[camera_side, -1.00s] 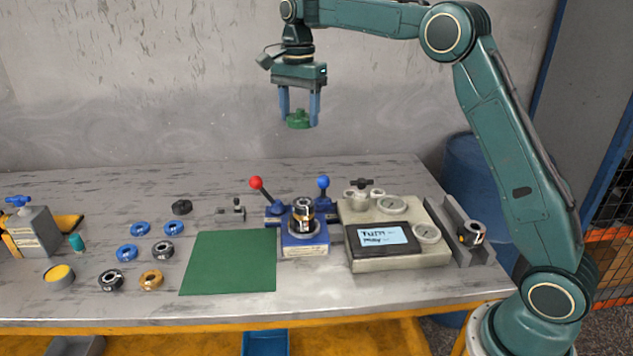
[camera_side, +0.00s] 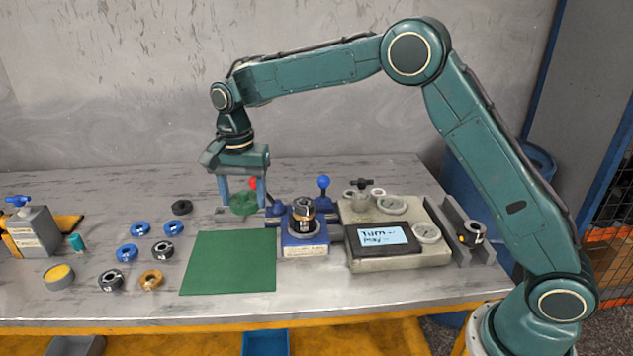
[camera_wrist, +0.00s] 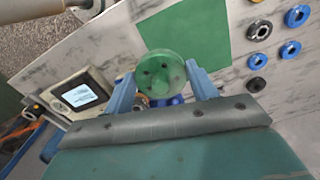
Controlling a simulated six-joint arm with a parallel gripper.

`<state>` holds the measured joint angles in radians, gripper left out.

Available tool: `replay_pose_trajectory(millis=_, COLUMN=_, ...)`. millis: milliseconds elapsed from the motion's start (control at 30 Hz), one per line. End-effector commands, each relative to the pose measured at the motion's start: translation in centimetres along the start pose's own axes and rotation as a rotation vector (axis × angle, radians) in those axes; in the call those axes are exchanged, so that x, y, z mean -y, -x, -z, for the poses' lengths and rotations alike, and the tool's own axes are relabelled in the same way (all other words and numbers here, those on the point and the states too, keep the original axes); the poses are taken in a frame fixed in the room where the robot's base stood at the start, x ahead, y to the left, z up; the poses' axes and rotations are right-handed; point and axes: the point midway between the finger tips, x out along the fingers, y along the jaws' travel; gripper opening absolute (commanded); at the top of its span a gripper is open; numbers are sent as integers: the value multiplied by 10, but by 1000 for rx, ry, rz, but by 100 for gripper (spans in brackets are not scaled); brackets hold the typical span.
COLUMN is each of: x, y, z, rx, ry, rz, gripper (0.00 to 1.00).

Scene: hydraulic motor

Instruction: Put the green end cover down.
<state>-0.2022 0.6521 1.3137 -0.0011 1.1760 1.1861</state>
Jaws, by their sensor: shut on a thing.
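The green end cover (camera_side: 243,203) is held between the two blue-grey fingers of my gripper (camera_side: 241,197). In the side view it hangs above the bench, behind the far edge of the green mat (camera_side: 230,262). In the wrist view the cover (camera_wrist: 160,74) shows as a round green disc with several dark holes, with a finger on each side of it. The green mat (camera_wrist: 184,35) lies below and beyond it in that view. My gripper is shut on the cover.
A grey unit with a screen (camera_side: 383,240) is further right. Several rings (camera_side: 127,252) lie left of the mat. The mat is bare.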

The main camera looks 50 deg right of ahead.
Motion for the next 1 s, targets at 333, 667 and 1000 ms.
replay_pose_trajectory(millis=333, x=0, y=-13, z=0, rx=0, ry=1, rz=0, gripper=25)
replay_pose_trajectory(millis=667, x=0, y=-69, z=0, rx=1, ry=1, rz=-3, gripper=25)
replay_pose_trajectory(millis=1000, x=0, y=-132, z=0, rx=0, ry=1, rz=-1, gripper=25)
